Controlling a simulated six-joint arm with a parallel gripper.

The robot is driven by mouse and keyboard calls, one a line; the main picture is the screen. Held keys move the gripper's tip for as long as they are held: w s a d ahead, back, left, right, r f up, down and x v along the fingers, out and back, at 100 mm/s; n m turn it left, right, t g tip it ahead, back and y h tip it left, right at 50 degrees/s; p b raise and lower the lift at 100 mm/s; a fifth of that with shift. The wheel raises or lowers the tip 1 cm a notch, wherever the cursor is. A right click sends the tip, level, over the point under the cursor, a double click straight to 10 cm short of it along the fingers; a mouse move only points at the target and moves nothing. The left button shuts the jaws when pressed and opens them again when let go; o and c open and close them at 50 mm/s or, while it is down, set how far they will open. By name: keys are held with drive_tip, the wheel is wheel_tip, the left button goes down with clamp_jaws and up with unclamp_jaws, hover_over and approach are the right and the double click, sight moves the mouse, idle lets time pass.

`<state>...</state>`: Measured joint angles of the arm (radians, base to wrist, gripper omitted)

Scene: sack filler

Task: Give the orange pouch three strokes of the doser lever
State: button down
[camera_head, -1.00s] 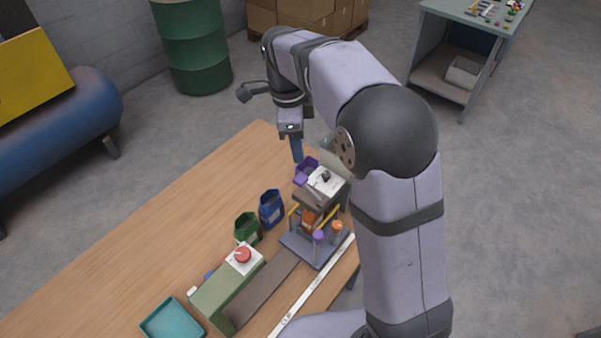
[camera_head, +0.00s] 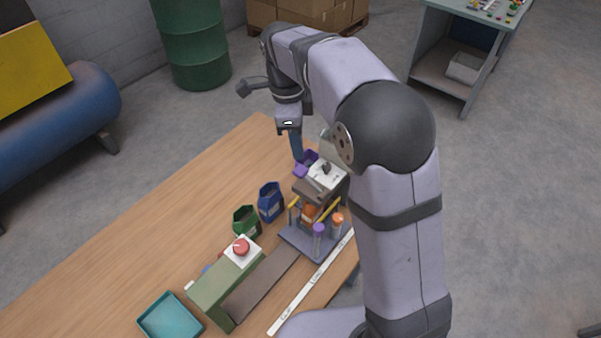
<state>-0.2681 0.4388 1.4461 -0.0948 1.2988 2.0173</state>
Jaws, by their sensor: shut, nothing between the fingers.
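The doser (camera_head: 324,175) stands at the right edge of the wooden table, with a white top plate and a small dark knob or lever part (camera_head: 326,168). The orange pouch (camera_head: 310,213) sits under the doser, between yellow bars, partly hidden by the frame. My gripper (camera_head: 297,158) is shut and empty, pointing down at the far side of the doser, beside a purple pouch (camera_head: 303,168). I cannot tell whether it touches anything there.
A green machine with a red button (camera_head: 241,247) and a teal tray (camera_head: 170,317) are nearer. Purple-capped and orange-capped posts (camera_head: 319,229) stand by the doser. The table's left side is clear.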

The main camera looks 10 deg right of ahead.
sight(301, 170)
drive_tip(key=shift+d+f+b, duration=0.2)
drive_tip(key=shift+f+b, duration=1.55)
drive_tip(key=shift+f, duration=0.5)
